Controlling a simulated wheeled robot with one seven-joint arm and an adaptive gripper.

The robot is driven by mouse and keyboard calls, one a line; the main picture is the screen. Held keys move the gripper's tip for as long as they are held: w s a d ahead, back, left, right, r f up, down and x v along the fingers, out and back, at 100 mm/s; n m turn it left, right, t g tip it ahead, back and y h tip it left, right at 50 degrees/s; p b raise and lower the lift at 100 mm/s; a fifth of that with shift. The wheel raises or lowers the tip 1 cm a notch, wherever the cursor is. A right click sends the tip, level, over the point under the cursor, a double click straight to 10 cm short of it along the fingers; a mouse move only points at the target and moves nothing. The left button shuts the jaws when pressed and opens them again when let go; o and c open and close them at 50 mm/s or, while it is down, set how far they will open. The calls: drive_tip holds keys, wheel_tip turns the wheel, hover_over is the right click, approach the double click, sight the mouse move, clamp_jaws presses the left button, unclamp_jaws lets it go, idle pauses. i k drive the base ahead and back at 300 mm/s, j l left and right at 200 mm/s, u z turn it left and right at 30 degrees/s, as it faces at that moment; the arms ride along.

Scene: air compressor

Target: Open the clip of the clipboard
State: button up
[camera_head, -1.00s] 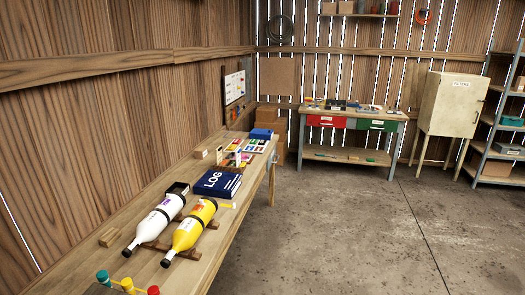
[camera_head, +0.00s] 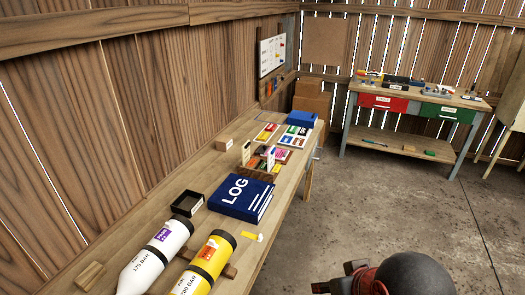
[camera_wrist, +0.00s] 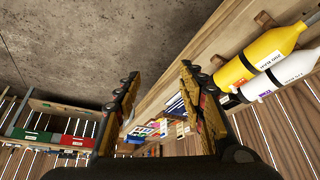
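I cannot clearly make out a clipboard or its clip. A flat tan piece with coloured patches (camera_head: 267,132) lies far along the workbench in the head view, too small to identify. A framed board with a white sheet (camera_head: 271,53) is on the wall above it. My gripper (camera_wrist: 160,70) shows in the wrist view with its two fingers spread apart and nothing between them. It is away from the bench items, which appear beyond the fingers. In the head view only part of my arm shows, at the bottom right.
The wooden workbench (camera_head: 118,228) runs along the left wall. On it are a yellow cylinder (camera_head: 205,262), a white cylinder (camera_head: 158,255), a blue LOG binder (camera_head: 242,198) and a black tray (camera_head: 187,203). Concrete floor (camera_head: 400,215) is clear to the right. A drawer table (camera_head: 415,148) stands behind.

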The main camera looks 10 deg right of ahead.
sight(262, 151)
drive_tip(key=i+l, duration=0.2)
drive_tip(key=i, duration=0.25)
drive_tip(key=i+l, duration=0.2)
drive_tip(key=i, duration=0.25)
drive_tip(key=i+l, duration=0.25)
drive_tip(key=i, duration=0.2)
drive_tip(key=i+l, duration=0.2)
drive_tip(key=i, duration=0.25)
drive_tip(key=i+l, duration=0.2)
drive_tip(key=i, duration=0.25)
drive_tip(key=i+l, duration=0.2)
drive_tip(key=i, duration=0.25)
